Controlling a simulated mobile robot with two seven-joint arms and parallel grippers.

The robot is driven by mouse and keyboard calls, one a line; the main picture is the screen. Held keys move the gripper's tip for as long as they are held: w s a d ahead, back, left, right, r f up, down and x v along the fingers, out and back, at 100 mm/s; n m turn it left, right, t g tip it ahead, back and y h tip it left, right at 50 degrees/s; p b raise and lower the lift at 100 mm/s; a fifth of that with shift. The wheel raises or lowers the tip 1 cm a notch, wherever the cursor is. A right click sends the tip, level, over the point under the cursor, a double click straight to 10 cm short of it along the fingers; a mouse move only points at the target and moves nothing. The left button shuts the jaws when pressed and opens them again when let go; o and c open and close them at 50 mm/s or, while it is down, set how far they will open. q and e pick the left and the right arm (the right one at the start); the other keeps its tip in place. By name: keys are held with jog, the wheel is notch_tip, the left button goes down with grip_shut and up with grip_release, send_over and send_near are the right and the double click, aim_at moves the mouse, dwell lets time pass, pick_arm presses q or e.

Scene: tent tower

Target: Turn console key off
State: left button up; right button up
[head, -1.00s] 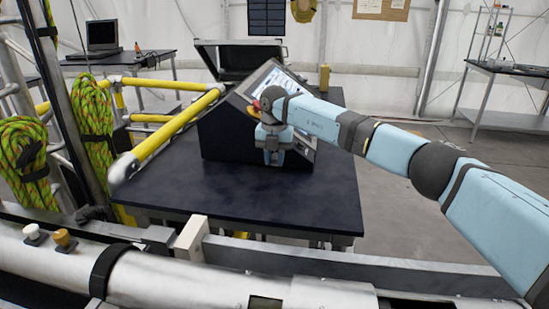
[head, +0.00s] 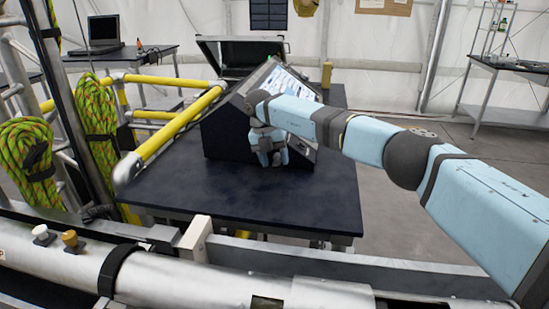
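The console (head: 228,132) is a dark box with a sloped, lit panel (head: 287,83) facing right, standing on a dark blue table. My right arm reaches in from the right across the front of the console. My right gripper (head: 270,158) points down by the lower edge of the sloped panel. Its fingers are small and partly turned away, so I cannot tell whether they are open or shut, or touching the panel. The key cannot be made out; my wrist and gripper cover part of the panel. My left gripper is not in view.
The table top (head: 250,195) is bare in front of the console. A yellow-padded rail (head: 180,125) runs along its left side. An open black case (head: 240,55) lies behind the console. Green ropes (head: 28,160) hang at the left. A metal rail crosses the foreground.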

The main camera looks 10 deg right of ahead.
jog(key=v, duration=1.3)
jog(key=shift+r+p, duration=0.3)
jog(key=shift+r, duration=0.1)
jog(key=shift+w+a, duration=0.1)
jog(key=shift+c, duration=0.5)
